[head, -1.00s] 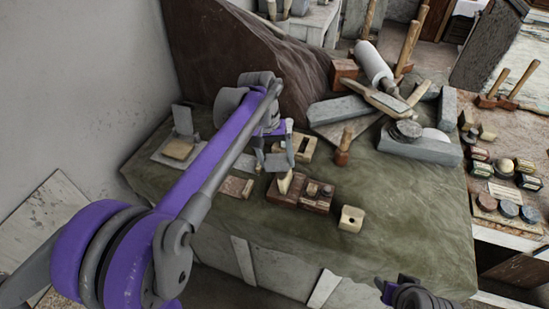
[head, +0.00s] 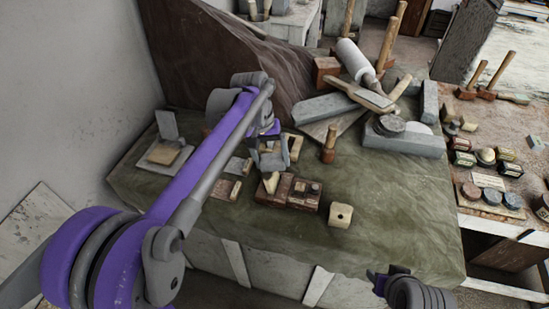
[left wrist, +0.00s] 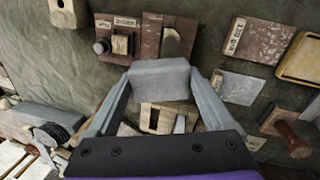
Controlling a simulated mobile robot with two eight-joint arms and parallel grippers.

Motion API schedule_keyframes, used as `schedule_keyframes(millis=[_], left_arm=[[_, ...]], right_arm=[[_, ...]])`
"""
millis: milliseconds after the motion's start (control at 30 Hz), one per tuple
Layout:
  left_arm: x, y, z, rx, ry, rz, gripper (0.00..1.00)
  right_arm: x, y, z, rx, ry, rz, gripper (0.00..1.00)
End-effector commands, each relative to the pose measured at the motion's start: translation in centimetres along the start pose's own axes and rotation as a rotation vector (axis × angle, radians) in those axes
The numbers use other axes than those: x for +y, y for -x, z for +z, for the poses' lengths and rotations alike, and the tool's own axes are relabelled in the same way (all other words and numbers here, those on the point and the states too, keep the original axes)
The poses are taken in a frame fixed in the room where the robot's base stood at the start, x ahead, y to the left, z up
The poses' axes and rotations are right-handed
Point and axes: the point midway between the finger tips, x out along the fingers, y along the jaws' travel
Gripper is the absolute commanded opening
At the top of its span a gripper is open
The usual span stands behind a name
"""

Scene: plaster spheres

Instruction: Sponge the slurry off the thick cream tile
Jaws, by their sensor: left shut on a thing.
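My left gripper (head: 268,158) is shut on a plain grey block (left wrist: 160,80), held between the fingertips above the green cloth. I cannot tell whether this block is a sponge. A cream tile (head: 164,155) lies on a grey slab at the far left of the cloth, left of my gripper and apart from it. In the left wrist view, a thick cream tile (left wrist: 302,58) shows cut off at the right edge. Any slurry on it is too small to tell. My right gripper (head: 388,282) is at the bottom right of the head view, its jaws unclear.
A dark reddish rack (head: 288,192) with small blocks stands just in front of the held block. A wooden cube with a hole (head: 341,214) and a mallet (head: 329,148) stand to the right. Cloth at front right is clear.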

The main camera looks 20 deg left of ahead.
Motion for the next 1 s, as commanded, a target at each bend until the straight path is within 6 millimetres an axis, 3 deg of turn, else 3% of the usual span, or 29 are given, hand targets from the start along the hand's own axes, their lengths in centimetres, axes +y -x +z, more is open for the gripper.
schedule_keyframes(millis=[533,1000], left_arm=[[-3.0,0.0,0.1,-0.001,0.003,-0.006,0.41],[-2.0,0.8,0.0,0.0,0.0,-0.004,0.41]], right_arm=[[0.0,-0.3,0.3,-0.003,0.0,0.0,0.5],[0.0,0.2,-0.2,0.002,0.0,0.0,0.5]])
